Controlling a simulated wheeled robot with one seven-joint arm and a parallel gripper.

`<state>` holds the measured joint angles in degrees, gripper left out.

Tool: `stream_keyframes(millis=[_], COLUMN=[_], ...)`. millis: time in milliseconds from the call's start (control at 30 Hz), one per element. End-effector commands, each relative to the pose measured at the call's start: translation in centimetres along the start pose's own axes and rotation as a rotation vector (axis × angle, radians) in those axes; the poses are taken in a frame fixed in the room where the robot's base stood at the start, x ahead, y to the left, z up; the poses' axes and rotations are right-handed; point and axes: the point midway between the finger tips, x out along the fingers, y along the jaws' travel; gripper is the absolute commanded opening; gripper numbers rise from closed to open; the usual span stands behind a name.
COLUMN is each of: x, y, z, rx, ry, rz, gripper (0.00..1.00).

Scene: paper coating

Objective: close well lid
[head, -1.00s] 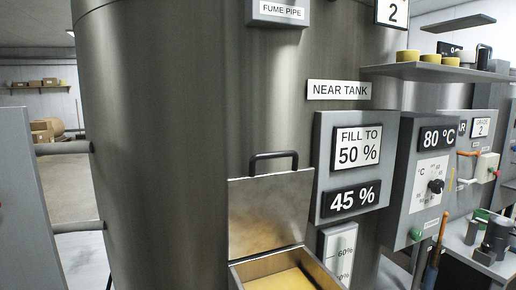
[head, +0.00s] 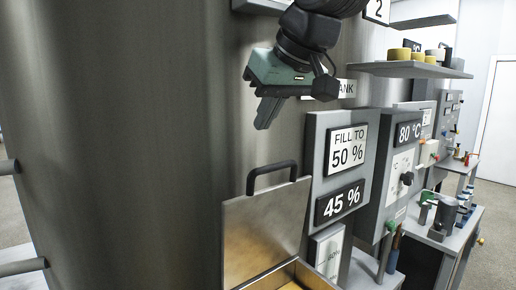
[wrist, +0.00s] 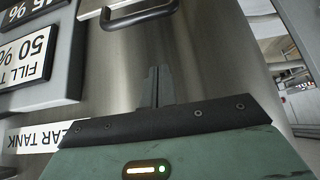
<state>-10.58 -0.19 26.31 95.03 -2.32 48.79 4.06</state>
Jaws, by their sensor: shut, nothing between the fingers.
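The well lid (head: 262,235) stands open and upright against the tank, a flat metal plate with a dark handle (head: 271,177) on its top edge. Below it the well (head: 285,275) is open, with yellow material inside partly cut off by the frame. My gripper (head: 264,112) is shut and empty, above the lid handle and apart from it, in front of the tank wall. In the wrist view the shut fingers (wrist: 155,86) point toward the lid handle (wrist: 140,16) at the top, with a gap between them.
The large metal tank (head: 120,150) fills the left and middle. A panel reading 50 % and 45 % (head: 336,170) stands just right of the lid. Farther right are an 80 °C control box (head: 404,160), a shelf (head: 420,68) and a small bench (head: 450,235).

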Motion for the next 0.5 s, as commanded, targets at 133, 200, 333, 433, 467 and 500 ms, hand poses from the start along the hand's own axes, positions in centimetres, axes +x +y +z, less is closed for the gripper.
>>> stream_keyframes(millis=[133,200,333,433,467,500], x=[3.0,4.3,6.7,5.9,5.8,5.7], y=[-0.1,-0.1,-0.1,-0.1,-0.1,0.0], z=[-0.1,0.0,0.0,1.1,1.5,1.9], rx=[-0.001,-0.002,-0.002,-0.001,-0.001,-0.001], ry=[-0.006,-0.006,-0.005,-0.001,0.000,0.000], rz=[-0.003,-0.004,-0.003,0.000,0.000,0.000], gripper=[0.00,0.00,0.00,0.00,0.00,0.00])
